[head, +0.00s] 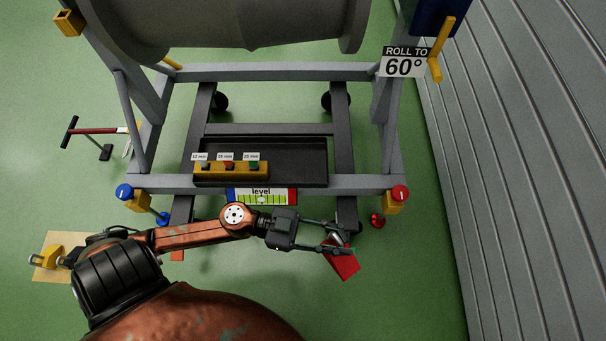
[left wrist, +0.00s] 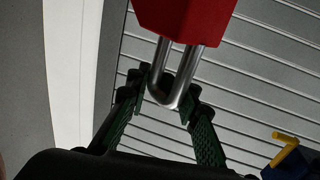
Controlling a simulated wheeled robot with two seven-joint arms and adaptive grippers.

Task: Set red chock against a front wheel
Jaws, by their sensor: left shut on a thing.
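My left gripper (head: 338,250) is shut on the U-shaped metal handle of the red chock (head: 345,265), in front of the stand's right front corner. In the left wrist view the chock (left wrist: 185,18) hangs beyond the fingertips (left wrist: 167,97), with its handle between them. The front wheel (head: 351,228) at that corner is mostly hidden behind the gripper and chock; I cannot tell whether they touch. A small orange-red block (head: 177,255) is on the floor by the left front corner, partly behind my arm. My right gripper is not in view.
The grey stand (head: 290,72) carries a large engine casing (head: 220,25). A black tray (head: 300,150) holds a yellow block with several coloured pieces. Blue (head: 124,192) and red (head: 400,193) knobs mark the front corners. A ribbed wall (head: 520,150) stands right; green floor is clear before it.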

